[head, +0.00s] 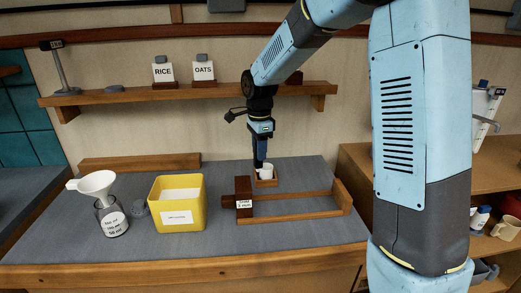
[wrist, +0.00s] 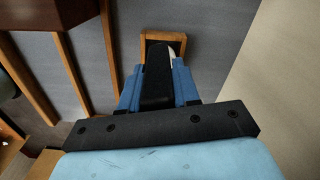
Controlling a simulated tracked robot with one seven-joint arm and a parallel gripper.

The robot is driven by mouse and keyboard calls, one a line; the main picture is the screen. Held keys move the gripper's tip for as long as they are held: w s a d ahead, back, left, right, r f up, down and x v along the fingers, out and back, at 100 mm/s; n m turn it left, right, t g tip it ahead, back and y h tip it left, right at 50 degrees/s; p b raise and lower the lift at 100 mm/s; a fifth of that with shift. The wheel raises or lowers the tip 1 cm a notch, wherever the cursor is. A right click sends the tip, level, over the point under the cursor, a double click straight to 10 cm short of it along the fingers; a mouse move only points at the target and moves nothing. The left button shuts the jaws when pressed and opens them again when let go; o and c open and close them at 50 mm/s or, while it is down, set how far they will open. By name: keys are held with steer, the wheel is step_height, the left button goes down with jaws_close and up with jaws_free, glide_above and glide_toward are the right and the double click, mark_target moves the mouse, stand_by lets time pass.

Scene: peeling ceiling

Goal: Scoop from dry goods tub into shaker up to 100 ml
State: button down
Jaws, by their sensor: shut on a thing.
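The yellow dry goods tub (head: 178,204) stands on the grey worktop with white contents inside and a label on its front. The clear shaker (head: 112,218), with ml marks on its label, stands left of it with a white funnel (head: 97,184) in its mouth. A small white scoop (head: 266,171) is at a small wooden holder (head: 266,183) at the back right. My gripper (head: 259,163) points down there and is shut on the scoop. In the wrist view my gripper (wrist: 160,75) hides most of the scoop; only a pale edge (wrist: 177,49) shows beside the fingers.
A wooden rail frame (head: 295,216) with a dark labelled block (head: 243,195) lies in front of the holder. A grey round thing (head: 139,206) sits between shaker and tub. A shelf (head: 190,92) with rice and oats containers runs above the back of the worktop.

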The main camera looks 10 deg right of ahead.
steer(key=shift+a, duration=0.15)
steer(key=shift+f, duration=0.55)
stand_by(0.5)
steer(key=c, duration=0.7)
jaws_free()
steer(key=shift+c, duration=0.2)
steer(key=shift+r, duration=4.5)
steer(key=shift+s, duration=0.1)
